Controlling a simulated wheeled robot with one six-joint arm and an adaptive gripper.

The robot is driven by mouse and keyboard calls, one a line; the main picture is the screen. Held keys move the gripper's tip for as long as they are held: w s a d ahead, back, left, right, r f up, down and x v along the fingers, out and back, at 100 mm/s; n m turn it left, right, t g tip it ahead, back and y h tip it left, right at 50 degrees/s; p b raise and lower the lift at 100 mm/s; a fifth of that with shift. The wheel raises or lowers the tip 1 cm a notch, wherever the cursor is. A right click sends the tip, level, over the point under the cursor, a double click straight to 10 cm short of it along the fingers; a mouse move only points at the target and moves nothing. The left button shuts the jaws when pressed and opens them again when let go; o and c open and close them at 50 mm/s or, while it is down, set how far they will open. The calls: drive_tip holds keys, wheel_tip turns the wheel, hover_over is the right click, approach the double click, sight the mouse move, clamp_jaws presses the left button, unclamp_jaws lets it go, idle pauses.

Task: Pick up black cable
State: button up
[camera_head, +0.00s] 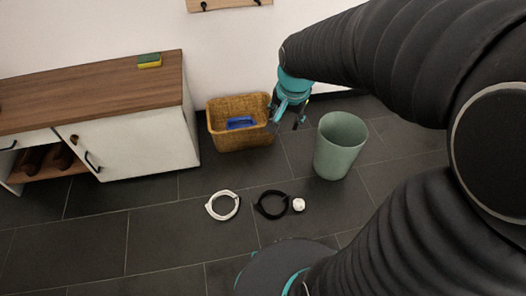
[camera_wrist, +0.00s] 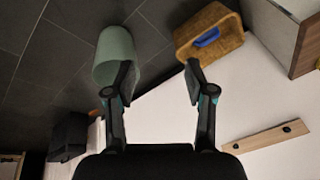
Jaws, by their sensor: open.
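The black cable (camera_head: 272,205) lies coiled in a ring on the dark tiled floor in the head view. A white coiled cable (camera_head: 223,205) lies to its left, and a small white object (camera_head: 298,204) lies close at its right. My gripper (camera_head: 290,116) is up in the air by the wicker basket and the green bin, well apart from the black cable. In the wrist view my gripper (camera_wrist: 157,76) has its two fingers wide apart with nothing between them. The black cable does not show in the wrist view.
The wicker basket (camera_head: 240,138) holds a blue item (camera_head: 240,123). The green bin (camera_head: 340,148) stands right of it; both show in the wrist view. A white cabinet (camera_head: 140,135) with a wooden top bears a yellow-green sponge (camera_head: 149,61). The floor around the cables is mostly clear.

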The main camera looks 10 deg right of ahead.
drive_tip(key=w+f+m+g+b, duration=0.1)
drive_tip(key=w+f+m, duration=0.1)
drive_tip(key=w+f, duration=0.3)
drive_tip(key=w+f+m, duration=0.3)
drive_tip(key=f, duration=0.4)
drive_tip(key=m+g+b, duration=0.2)
drive_tip(key=m, duration=0.5)
hover_over(273, 191)
wheel_tip(273, 191, down, 26)
drive_tip(key=shift+m+g, duration=0.3)
drive_tip(key=shift+m, duration=0.3)
drive_tip(key=f, duration=0.4)
drive_tip(key=f+b, duration=0.1)
drive_tip(key=f, duration=0.4)
drive_tip(key=d+f, duration=0.1)
drive_tip(key=f, duration=0.3)
drive_tip(key=shift+s+f, duration=0.2)
drive_tip(key=shift+f, duration=0.15)
drive_tip(key=shift+w+a+f+b, duration=0.1)
drive_tip(key=shift+a+f+b, duration=0.05)
drive_tip(key=shift+f, duration=0.8)
drive_tip(key=shift+w+a+f+b, duration=0.1)
drive_tip(key=shift+a+f+b, duration=0.1)
drive_tip(key=shift+f, duration=0.7)
drive_tip(key=shift+a+f+b, duration=0.1)
drive_tip(key=shift+f+b, duration=0.05)
drive_tip(key=shift+f, duration=0.8)
clamp_jaws()
